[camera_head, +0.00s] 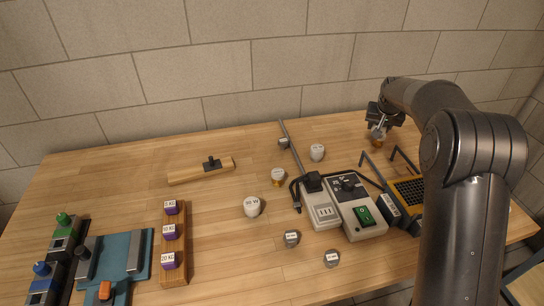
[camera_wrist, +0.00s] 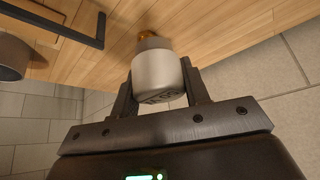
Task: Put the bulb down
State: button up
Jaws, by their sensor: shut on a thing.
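The bulb (camera_wrist: 157,78) has a pale grey-white rounded body and an amber base, seen in the wrist view. My gripper (camera_wrist: 158,92) is shut on its pale body, with one finger on each side. The amber base points toward the wooden table (camera_wrist: 225,35). In the head view, my gripper (camera_head: 380,126) is at the back right of the table, with the bulb's amber base (camera_head: 377,143) below it. I cannot tell whether the base touches the table.
A black-barred rack (camera_head: 405,160) stands close to the right of my gripper. A grey and black device with a green switch (camera_head: 362,215) is in front. Other bulbs (camera_head: 317,152) stand to the left. The back wall (camera_head: 300,60) is close behind.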

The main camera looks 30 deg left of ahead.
jog(key=s+a+n+g+y, duration=0.3)
jog(key=s+a+n, duration=0.6)
jog(key=s+a, duration=1.3)
jog(key=shift+y, duration=0.3)
jog(key=a+f, duration=0.2)
jog(key=a, duration=0.2)
jog(key=s+a+f, duration=0.1)
jog(key=a+f, duration=0.1)
jog(key=a, duration=0.1)
jog(key=s+a+f, duration=0.1)
jog(key=a+f, duration=0.1)
jog(key=a, duration=0.2)
jog(key=shift+s+a+f, duration=0.2)
jog(key=shift+s+a, duration=0.05)
jog(key=shift+a, duration=0.1)
jog(key=shift+a+f, duration=0.15)
jog(key=shift+f, duration=1.95)
jog(key=shift+f, duration=0.1)
jog(key=o, duration=1)
jog(key=v, duration=1.2)
